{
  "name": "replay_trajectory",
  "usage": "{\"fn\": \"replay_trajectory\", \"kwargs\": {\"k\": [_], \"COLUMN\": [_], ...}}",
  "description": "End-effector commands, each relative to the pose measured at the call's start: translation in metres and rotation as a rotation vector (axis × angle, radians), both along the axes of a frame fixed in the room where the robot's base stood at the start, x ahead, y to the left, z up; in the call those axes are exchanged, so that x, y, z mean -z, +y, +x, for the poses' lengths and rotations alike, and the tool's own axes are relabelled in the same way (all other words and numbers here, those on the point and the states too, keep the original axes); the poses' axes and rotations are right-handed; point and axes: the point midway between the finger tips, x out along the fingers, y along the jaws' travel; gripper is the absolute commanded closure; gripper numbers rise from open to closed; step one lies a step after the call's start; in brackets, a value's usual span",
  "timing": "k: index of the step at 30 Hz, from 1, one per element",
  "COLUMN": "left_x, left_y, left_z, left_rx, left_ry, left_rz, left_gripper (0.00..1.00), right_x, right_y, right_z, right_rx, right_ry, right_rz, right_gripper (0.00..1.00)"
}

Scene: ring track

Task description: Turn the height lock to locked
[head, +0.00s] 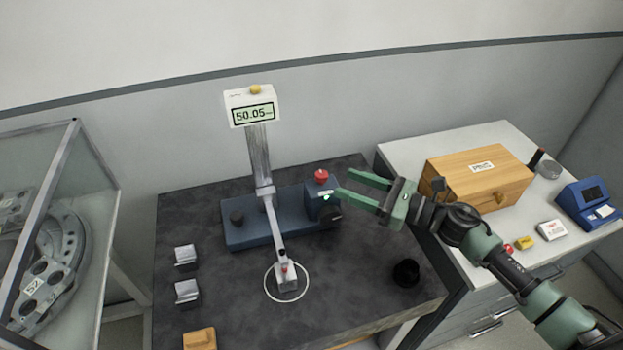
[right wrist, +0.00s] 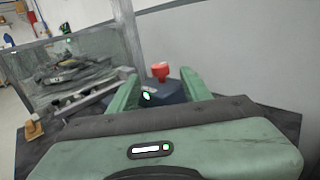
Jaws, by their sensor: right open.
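A height gauge stands on the dark stone table, with a blue base (head: 255,228), a grey column (head: 260,160) and a display (head: 253,113) reading 50.05. A red knob (head: 321,176) tops the blue block at the base's right end. A small white pointer-like part (head: 326,196) and a black knob (head: 330,216) are on that block. I cannot tell for sure which is the height lock. My right gripper (head: 343,183) is open and empty, fingers pointing at the block from the right. In the right wrist view the red knob (right wrist: 160,71) shows between the fingers. My left gripper is not in view.
A probe arm reaches down to a white ring (head: 287,283) on the table. Metal blocks (head: 187,291) lie at left, a black knob-like piece (head: 406,273) at right. A side bench holds a wooden box (head: 478,175) and a blue device (head: 588,203). A glass case (head: 50,220) stands left.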

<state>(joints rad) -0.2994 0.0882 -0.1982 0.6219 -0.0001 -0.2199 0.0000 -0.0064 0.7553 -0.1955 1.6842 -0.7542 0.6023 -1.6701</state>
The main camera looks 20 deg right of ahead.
Motion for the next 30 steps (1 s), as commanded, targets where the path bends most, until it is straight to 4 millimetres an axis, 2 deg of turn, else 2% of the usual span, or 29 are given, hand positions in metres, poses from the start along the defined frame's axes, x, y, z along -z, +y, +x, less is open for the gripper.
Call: {"fn": "replay_trajectory", "kwargs": {"k": [5,15,26,29,30], "left_x": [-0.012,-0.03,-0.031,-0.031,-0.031], "left_y": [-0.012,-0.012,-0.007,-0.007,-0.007], "left_z": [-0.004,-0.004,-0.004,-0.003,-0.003], "left_rx": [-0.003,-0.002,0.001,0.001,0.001], "left_ry": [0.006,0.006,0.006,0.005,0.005], "left_rz": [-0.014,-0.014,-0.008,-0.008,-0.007], "left_gripper": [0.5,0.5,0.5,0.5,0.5], "right_x": [-0.006,-0.004,-0.001,-0.001,-0.001], "right_y": [0.015,0.051,0.056,0.056,0.056], "right_z": [0.015,0.048,0.052,0.052,0.052], "right_rx": [0.0,0.002,0.001,0.001,0.001], "right_ry": [-0.003,-0.001,0.0,0.0,0.0], "right_rz": [0.004,0.004,0.001,0.001,0.001], "right_gripper": [0.52,0.52,0.52,0.74,0.85]}}
